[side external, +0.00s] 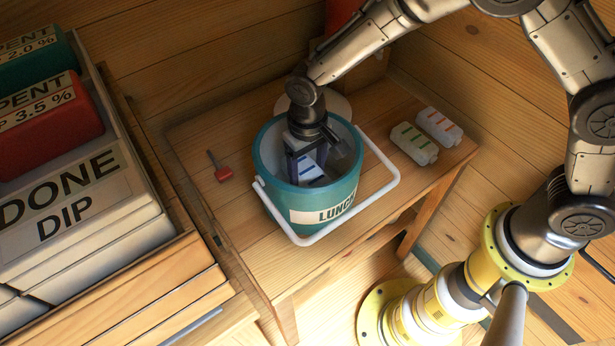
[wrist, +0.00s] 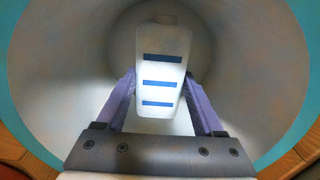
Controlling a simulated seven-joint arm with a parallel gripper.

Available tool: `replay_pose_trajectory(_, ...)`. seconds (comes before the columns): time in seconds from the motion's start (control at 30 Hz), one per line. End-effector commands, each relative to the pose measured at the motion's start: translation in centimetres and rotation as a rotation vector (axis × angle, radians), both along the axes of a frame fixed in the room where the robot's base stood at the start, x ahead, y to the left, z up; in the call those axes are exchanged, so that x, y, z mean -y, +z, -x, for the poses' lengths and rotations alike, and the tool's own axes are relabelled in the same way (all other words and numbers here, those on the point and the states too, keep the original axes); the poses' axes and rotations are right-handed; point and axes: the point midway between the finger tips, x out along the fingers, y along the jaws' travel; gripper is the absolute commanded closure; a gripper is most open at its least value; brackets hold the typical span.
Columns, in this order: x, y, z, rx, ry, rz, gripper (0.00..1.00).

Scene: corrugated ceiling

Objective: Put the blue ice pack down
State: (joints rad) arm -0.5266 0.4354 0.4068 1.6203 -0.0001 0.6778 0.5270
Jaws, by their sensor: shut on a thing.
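The blue ice pack (wrist: 161,68) is a white block with blue stripes. In the wrist view it stands between the two fingers of my gripper (wrist: 163,98), which is shut on it. In the side external view, my gripper (side external: 312,160) reaches down into a teal bucket (side external: 300,204) labelled LUNCH, and the blue-striped ice pack (side external: 308,167) shows inside the rim. The bucket's pale inner wall (wrist: 75,70) surrounds it in the wrist view. I cannot tell whether the ice pack touches the bucket floor.
The bucket stands on a wooden table (side external: 225,240), its white handle (side external: 378,206) lowered toward the front right. Green-striped (side external: 413,143) and red-striped (side external: 439,126) packs lie to the right. A small red object (side external: 223,173) lies left. A DONE DIP crate (side external: 75,215) stands far left.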

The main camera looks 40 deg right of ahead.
Motion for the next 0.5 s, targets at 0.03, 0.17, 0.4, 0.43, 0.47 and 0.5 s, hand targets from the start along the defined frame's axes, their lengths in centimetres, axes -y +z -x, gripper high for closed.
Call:
replay_pose_trajectory(0.03, 0.0, -0.5, 0.0, -0.002, 0.0, 0.001, 1.0)
replay_pose_trajectory(0.17, 0.0, -2.3, 0.1, -0.003, 0.0, 0.002, 1.0)
replay_pose_trajectory(0.4, 0.0, -3.4, 0.0, 0.001, 0.0, -0.001, 1.0)
replay_pose_trajectory(0.43, 0.0, -3.3, 0.0, 0.001, 0.0, -0.001, 1.0)
replay_pose_trajectory(0.47, 0.0, -3.3, 0.0, 0.001, 0.0, -0.001, 1.0)
replay_pose_trajectory(0.5, 0.0, -3.3, 0.0, 0.001, 0.0, -0.001, 1.0)
